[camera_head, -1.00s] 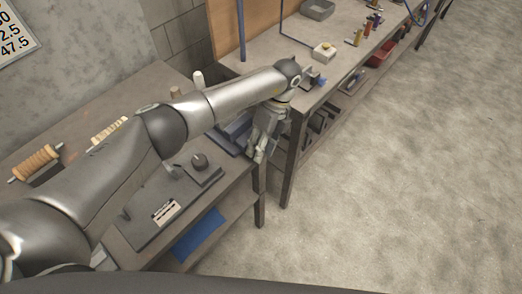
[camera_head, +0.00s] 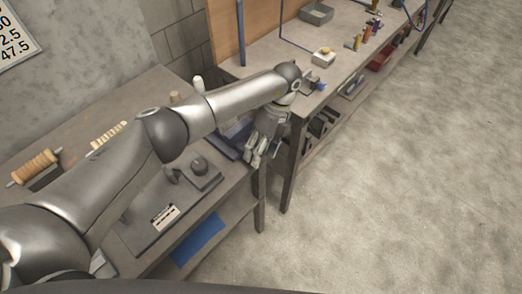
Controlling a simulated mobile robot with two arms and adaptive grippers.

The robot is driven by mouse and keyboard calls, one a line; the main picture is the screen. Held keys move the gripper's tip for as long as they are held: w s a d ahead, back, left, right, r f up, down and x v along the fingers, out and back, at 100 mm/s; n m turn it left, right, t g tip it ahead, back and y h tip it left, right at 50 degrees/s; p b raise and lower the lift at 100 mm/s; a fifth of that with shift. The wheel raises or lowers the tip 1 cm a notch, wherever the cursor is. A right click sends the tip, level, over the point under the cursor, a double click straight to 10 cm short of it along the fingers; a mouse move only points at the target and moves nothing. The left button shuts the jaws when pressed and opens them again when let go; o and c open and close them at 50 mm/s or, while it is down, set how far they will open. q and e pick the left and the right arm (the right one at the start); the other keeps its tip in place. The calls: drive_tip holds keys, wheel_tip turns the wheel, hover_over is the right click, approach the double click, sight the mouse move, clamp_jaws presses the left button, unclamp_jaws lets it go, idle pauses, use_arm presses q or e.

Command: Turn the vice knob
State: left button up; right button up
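My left arm reaches in from the left across the near workbench. Its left gripper (camera_head: 254,157) points down at the bench's right edge, with its fingers a little apart and nothing seen between them. A blue-grey vice-like object (camera_head: 230,136) sits just left of the gripper, partly hidden by the arm and gripper. I cannot make out its knob or whether the fingers touch it. A dark round knob (camera_head: 199,165) stands on a flat grey block on the same bench, left of and nearer than the gripper. My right gripper is not in view.
The near bench (camera_head: 150,88) also holds a copper-coloured coil (camera_head: 35,166) and a grey plate with a white label (camera_head: 164,216). A blue item (camera_head: 198,240) lies on its lower shelf. A second bench with small tools stands behind. The floor (camera_head: 420,180) at right is clear.

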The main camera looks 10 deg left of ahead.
use_arm(q)
drive_tip(key=v, duration=1.1)
drive_tip(key=shift+r, duration=0.4)
drive_tip(key=shift+w, duration=0.1)
